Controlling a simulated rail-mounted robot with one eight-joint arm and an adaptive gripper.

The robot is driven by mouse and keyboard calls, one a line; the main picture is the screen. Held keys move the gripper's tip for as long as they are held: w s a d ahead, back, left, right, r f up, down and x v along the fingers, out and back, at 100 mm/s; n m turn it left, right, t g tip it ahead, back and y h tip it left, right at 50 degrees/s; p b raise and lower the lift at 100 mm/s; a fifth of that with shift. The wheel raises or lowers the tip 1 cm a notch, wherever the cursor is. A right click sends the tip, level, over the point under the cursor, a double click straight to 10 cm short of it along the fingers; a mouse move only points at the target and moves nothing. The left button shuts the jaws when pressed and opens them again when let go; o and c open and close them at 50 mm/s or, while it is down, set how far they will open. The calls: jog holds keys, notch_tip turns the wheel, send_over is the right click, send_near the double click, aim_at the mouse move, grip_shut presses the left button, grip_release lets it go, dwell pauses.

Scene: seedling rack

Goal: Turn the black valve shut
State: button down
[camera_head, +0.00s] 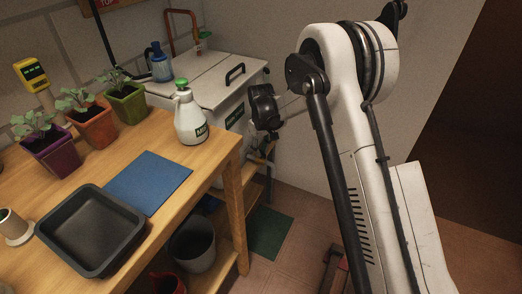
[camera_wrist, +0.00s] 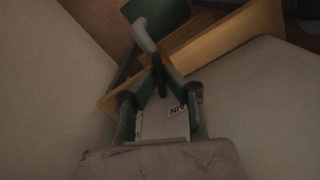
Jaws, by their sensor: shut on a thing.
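The black valve (camera_wrist: 158,68) shows in the wrist view as a short dark handle near the end of a grey pipe (camera_wrist: 144,36). My gripper (camera_wrist: 158,83) comes at it from below in that view, its two fingers closing in on either side of the handle. It is shut on the valve. The fingers hide part of the handle, so its exact angle is hard to tell. In the camera_head view the valve and fingertips are not clear, being beside the white cabinet (camera_head: 205,80) and partly behind the table and arm.
The wooden table (camera_head: 215,165) holds a white bottle (camera_head: 190,124), a blue mat (camera_head: 148,182), a black tray (camera_head: 92,232) and potted seedlings (camera_head: 95,124). A grey bucket (camera_head: 193,246) stands under its near right edge. A green mat (camera_head: 270,232) lies on open floor.

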jog(key=m, duration=1.2)
jog(key=shift+m, duration=0.4)
dwell(0.3)
jog(key=c, duration=1.8)
grip_release()
jog(key=shift+r, duration=0.1)
notch_tip(320, 180, up, 12)
jog(key=shift+f, duration=0.1)
